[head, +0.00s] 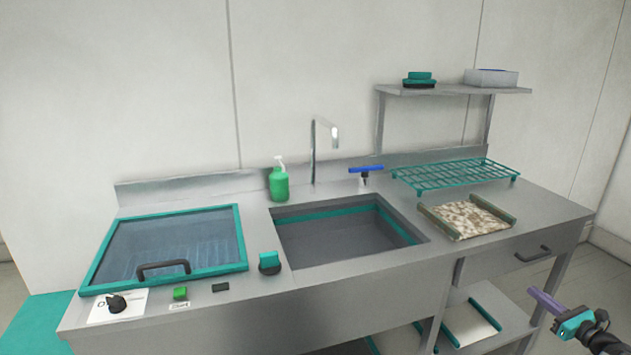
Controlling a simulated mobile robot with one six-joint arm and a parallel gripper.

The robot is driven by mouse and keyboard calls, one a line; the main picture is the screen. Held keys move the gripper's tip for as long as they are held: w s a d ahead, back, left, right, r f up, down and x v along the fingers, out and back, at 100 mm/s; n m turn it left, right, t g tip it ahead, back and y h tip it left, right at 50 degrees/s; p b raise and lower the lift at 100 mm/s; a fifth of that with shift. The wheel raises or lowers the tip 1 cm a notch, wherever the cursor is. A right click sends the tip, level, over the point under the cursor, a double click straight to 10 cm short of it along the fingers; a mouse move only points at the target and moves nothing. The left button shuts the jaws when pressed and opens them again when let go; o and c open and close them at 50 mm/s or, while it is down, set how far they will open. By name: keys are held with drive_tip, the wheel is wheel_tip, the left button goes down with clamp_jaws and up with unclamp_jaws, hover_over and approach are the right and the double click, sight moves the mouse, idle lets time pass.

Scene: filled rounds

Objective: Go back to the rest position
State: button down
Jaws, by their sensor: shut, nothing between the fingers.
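My gripper (536,294) is at the lower right of the head view, out in front of the right end of the steel sink counter (365,263). Its purple fingers point up and to the left, shut and empty. The teal wrist part and dark arm links behind it run off toward the lower right corner. The gripper appears apart from the counter and below the level of its top.
The sink basin (345,245) looks empty. A glass-lidded unit (170,245), a green soap bottle (279,183), a teal wire rack (455,173) and a tray with a speckled surface (467,217) are on the counter. A drawer handle (532,254) projects near my gripper.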

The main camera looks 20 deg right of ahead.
drive_tip(key=w+a+f+n+g+y, duration=0.2)
drive_tip(key=w+a+f, duration=0.25)
drive_tip(key=a, duration=0.35)
drive_tip(key=w+a+f+n+g+y, duration=0.1)
drive_tip(key=w+a+f+n, duration=0.2)
drive_tip(key=a+f, duration=0.35)
drive_tip(key=w+a+f+n+g+y, duration=0.2)
drive_tip(key=w+a+f, duration=0.2)
drive_tip(key=a, duration=0.4)
drive_tip(key=s+a+f+n+g+y, duration=0.1)
drive_tip(key=a+f+n+g, duration=0.4)
drive_tip(key=a, duration=0.7)
drive_tip(key=a+f+n+g+y, duration=0.1)
drive_tip(key=a+f+n+g, duration=0.15)
drive_tip(key=a+f, duration=0.75)
drive_tip(key=s+a+f+n+g+h, duration=0.1)
drive_tip(key=s+a+f+n+g, duration=0.35)
drive_tip(key=a, duration=0.55)
drive_tip(key=s+a+f+n+g, duration=0.25)
drive_tip(key=s+a+n, duration=0.25)
drive_tip(key=s+a, duration=0.4)
drive_tip(key=s+a+f+n+g+h, duration=0.2)
drive_tip(key=s+n, duration=0.3)
drive_tip(key=s, duration=0.3)
drive_tip(key=s+a+f+n+g+h, duration=0.1)
drive_tip(key=s+a+n+h, duration=0.3)
drive_tip(key=s+n, duration=0.2)
drive_tip(key=shift+s+f+n+g+h, duration=0.3)
drive_tip(key=shift+s+f+g, duration=0.05)
drive_tip(key=shift+s, duration=0.6)
